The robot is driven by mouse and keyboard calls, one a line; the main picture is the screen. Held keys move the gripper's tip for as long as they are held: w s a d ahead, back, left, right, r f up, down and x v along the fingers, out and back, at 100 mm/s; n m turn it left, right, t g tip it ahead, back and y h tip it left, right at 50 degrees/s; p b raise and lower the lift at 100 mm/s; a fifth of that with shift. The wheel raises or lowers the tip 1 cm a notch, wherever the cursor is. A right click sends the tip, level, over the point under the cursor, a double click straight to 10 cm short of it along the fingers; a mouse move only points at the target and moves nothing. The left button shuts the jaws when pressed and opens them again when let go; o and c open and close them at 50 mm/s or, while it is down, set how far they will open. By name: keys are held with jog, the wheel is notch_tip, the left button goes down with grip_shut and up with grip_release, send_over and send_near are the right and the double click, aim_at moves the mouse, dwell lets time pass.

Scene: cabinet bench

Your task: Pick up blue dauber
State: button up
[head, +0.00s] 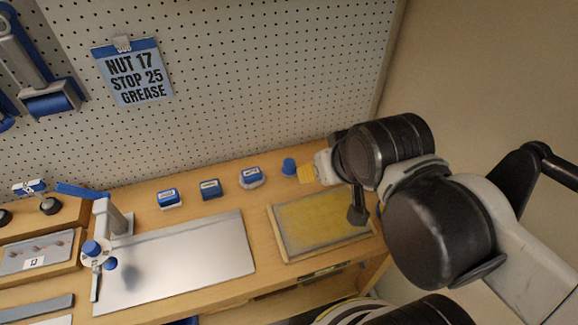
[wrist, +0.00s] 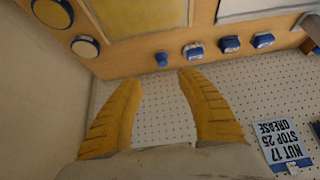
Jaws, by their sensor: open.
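The blue dauber (head: 289,166) is a small blue cylinder at the back of the wooden bench, right of a row of blue-and-white items. In the wrist view the dauber (wrist: 162,59) shows just beyond the fingertips, between their lines. My gripper (head: 307,174) is beside it on the right in the head view, one yellow finger partly showing. In the wrist view my gripper (wrist: 160,80) has two yellow fingers spread wide with nothing between them. I cannot tell the exact gap to the dauber.
Blue-topped blocks (head: 168,198), (head: 210,188) and (head: 250,177) stand left of the dauber. A yellow padded tray (head: 283,250) lies in front. A metal plate (head: 190,270) and a blue-handled fixture (head: 112,215) are at left. The pegboard (head: 230,80) rises behind.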

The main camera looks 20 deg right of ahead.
jog(key=shift+o, duration=1.2)
jog(key=n+g+y, duration=0.1)
jog(key=n+g, duration=0.1)
send_near(290, 162)
jog(key=b+x, duration=0.1)
jog(key=x, duration=0.3)
jog(key=shift+a+f, duration=0.15)
jog(key=shift+f, duration=0.15)
jog(key=b+x, duration=0.3)
jog(key=x, duration=0.3)
jog(key=shift+w+f, duration=0.1)
grip_shut()
